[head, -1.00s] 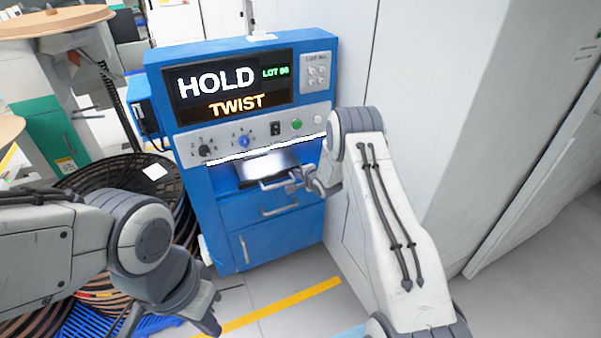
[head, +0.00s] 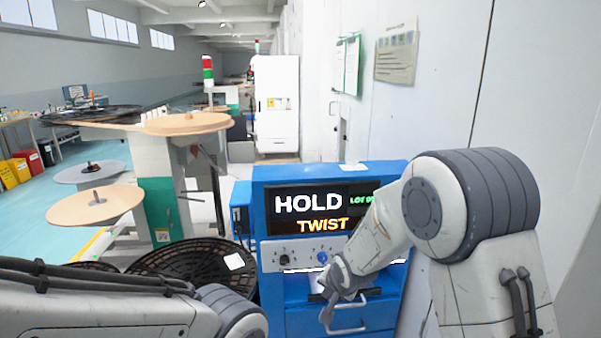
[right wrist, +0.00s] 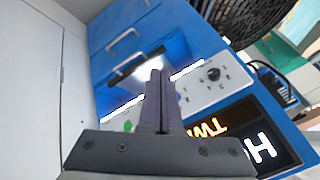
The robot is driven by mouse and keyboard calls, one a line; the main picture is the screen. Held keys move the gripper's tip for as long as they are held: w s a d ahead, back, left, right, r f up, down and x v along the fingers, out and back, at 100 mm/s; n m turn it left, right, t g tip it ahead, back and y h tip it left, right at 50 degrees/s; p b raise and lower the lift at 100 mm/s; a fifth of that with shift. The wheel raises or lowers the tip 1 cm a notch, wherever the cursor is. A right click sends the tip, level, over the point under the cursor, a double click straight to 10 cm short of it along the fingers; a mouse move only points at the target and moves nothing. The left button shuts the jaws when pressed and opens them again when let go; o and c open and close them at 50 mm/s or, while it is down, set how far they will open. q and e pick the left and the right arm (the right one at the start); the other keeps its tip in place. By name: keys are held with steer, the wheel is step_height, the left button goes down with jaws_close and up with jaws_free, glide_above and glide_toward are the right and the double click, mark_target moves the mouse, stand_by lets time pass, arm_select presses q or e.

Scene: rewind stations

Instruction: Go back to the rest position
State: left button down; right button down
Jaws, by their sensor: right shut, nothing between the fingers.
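My right gripper (head: 328,308) is in front of the blue rewind station (head: 262,212), just before its lower front with the lit slot and drawer handle. In the right wrist view its two fingers (right wrist: 158,78) are together with nothing between them. The station's screen (head: 324,208) reads HOLD and TWIST; my right arm covers part of the LOT text and the right side of the control panel (head: 300,254). My left arm enters at the lower left of the head view, and its gripper is out of the picture.
A black reel (head: 190,268) with a white label lies left of the station. Winding tables with tan discs (head: 95,205) stand further left. A white wall (head: 440,95) closes off the right. Open floor (head: 35,200) shows at the far left.

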steer(key=s+a+r+n+g+p, duration=0.15)
steer(key=s+r+n, duration=0.3)
steer(key=s, duration=0.45)
steer(key=s+a+r+n+g+p, duration=0.1)
steer(key=s+a+r+n+g, duration=0.15)
steer(key=s+r, duration=0.45)
steer(key=s+n+g, duration=0.1)
steer(key=s+n, duration=0.2)
steer(key=s, duration=0.6)
steer(key=s+d+r+n+g+p, duration=0.1)
steer(key=s+n, duration=0.2)
steer(key=s, duration=0.6)
steer(key=shift+s+d+r+g+h+p, duration=0.15)
steer(key=shift+s+d+g+h+p, duration=0.15)
steer(key=shift+s, duration=0.05)
